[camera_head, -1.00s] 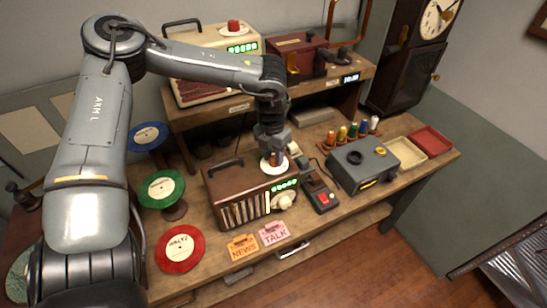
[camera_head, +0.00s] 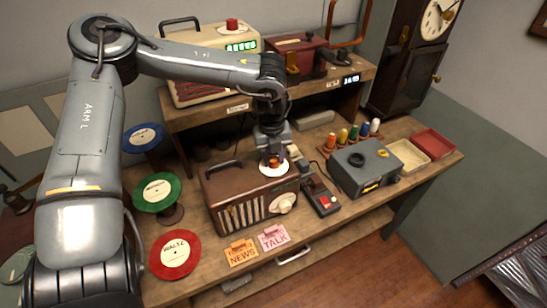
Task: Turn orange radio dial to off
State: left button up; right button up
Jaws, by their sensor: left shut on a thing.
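A brown wooden radio (camera_head: 228,198) with a carry handle stands on the workbench. A small orange dial (camera_head: 274,163) sits on a white disc on its top right corner. My left gripper (camera_head: 274,157) points straight down over the radio and is shut on the orange dial, its fingers partly hiding it. No green display is lit on this front. My right gripper is not in view.
A cream radio (camera_head: 205,40) with a red dial and lit green display stands on the shelf behind. A grey box (camera_head: 362,168) and a black device with a red button (camera_head: 322,196) stand to the right. Records, NEWS and TALK cards (camera_head: 272,238) lie around the radio.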

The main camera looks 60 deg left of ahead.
aim_at(272, 160)
pick_arm(q)
jog(key=shift+n, duration=0.3)
jog(key=o, duration=1)
jog(key=shift+o, duration=0.2)
jog(key=shift+r, duration=0.1)
jog(key=shift+r, duration=0.3)
notch_tip(272, 160, up, 10)
jog(key=shift+s+p, duration=0.2)
jog(key=shift+p, duration=0.25)
